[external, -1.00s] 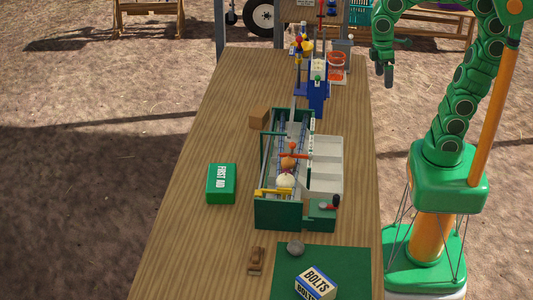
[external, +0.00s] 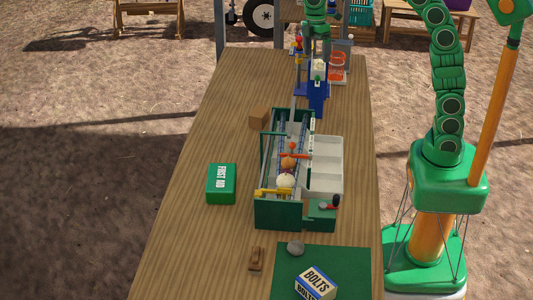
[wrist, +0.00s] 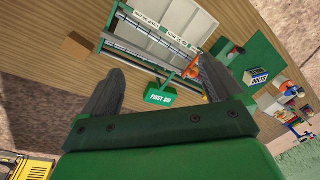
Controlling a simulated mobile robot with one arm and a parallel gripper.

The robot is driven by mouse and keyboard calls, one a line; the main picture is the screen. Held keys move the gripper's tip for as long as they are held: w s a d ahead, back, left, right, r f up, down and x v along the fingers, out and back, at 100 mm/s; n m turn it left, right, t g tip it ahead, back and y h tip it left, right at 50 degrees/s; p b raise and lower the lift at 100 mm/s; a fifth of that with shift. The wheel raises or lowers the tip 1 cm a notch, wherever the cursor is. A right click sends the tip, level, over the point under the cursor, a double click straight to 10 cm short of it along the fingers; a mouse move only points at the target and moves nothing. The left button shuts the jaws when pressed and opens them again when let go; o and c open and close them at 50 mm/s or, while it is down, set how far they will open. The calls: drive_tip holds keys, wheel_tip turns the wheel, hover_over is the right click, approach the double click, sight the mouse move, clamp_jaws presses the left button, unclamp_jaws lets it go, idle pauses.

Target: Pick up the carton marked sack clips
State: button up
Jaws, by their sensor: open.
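I cannot read "sack clips" on anything in either view.
The green machine (external: 280,216) with pale trays (external: 327,164) fills the table's middle. A green FIRST AID box (external: 221,184) lies left of it. The blue stand (external: 317,98) is behind it. A grey stone (external: 295,248) and small brown block (external: 256,259) lie near the green mat (external: 356,268). The table's left side is mostly clear.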

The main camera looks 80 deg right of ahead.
drive_tip(key=w+d+f+n, duration=0.1)
drive_tip(key=w+d+n, duration=0.1)
drive_tip(key=w+d, duration=0.35)
drive_tip(key=w+d+f+n, duration=0.1)
drive_tip(key=w+d+f, duration=0.1)
drive_tip(key=w, duration=0.6)
drive_tip(key=n+t, duration=0.1)
drive_tip(key=n, duration=0.3)
hover_over(260, 115)
drive_tip(key=d, duration=0.1)
drive_tip(key=f, duration=2.8)
drive_tip(key=shift+s+d+f, duration=0.1)
drive_tip(key=shift+s+f, duration=0.2)
drive_tip(key=shift+f, duration=0.05)
drive_tip(key=shift+w+a+f, duration=0.1)
drive_tip(key=shift+a+f, duration=0.1)
drive_tip(key=shift+f, duration=1.15)
drive_tip(key=shift+w+a+f, duration=0.15)
drive_tip(key=shift+a+f, duration=0.1)
drive_tip(key=shift+f, duration=1.1)
drive_tip(key=shift+w+a+f, duration=0.1)
drive_tip(key=shift+a+f, duration=0.1)
drive_tip(key=shift+f, duration=1.15)
drive_tip(key=shift+f, duration=0.15)
drive_tip(key=shift+c, duration=0.2)
drive_tip(key=c, duration=1.1)
